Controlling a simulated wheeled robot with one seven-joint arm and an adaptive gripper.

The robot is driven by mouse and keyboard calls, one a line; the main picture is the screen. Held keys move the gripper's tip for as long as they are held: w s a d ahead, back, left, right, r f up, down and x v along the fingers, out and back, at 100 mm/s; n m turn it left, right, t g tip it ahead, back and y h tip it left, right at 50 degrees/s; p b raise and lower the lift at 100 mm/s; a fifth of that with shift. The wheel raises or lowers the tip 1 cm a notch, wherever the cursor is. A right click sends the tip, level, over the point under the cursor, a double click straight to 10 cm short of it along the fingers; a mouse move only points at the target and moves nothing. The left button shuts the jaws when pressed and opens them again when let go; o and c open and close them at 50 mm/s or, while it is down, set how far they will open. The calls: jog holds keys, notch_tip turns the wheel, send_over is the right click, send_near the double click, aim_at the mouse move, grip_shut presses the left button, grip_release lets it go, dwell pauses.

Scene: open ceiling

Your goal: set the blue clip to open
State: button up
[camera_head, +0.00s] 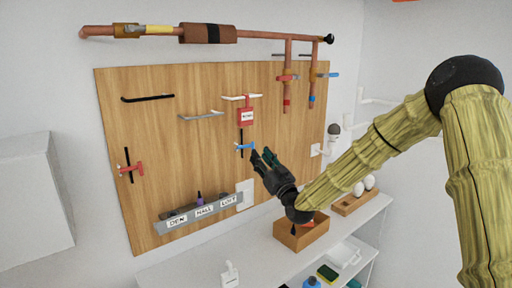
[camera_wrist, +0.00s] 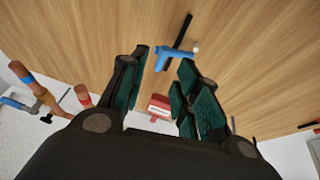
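The blue clip (camera_head: 244,147) sits crosswise on a short black upright rod (camera_head: 241,138) on the wooden board, below a red tag. It also shows in the wrist view (camera_wrist: 175,56), beyond the gap between my fingertips, with the rod running up past it. My gripper (camera_head: 262,156) is just right of and slightly below the clip in the head view. Its green-padded fingers (camera_wrist: 164,72) are apart and nothing is held between them. Whether a fingertip touches the clip, I cannot tell.
The red tag (camera_head: 246,117) hangs above the clip. A red clip (camera_head: 131,168) is on another rod at the left. Copper pipes with red and blue handles (camera_head: 328,75) stand at the right. A labelled rail (camera_head: 203,211) runs along the board's bottom, and a shelf with a wooden box (camera_head: 290,240) lies below.

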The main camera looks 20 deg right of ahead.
aim_at(246, 147)
jog(key=p+x, duration=0.1)
jog(key=x, duration=0.3)
jog(key=shift+w, duration=0.1)
jog(key=shift+a, duration=0.1)
grip_shut()
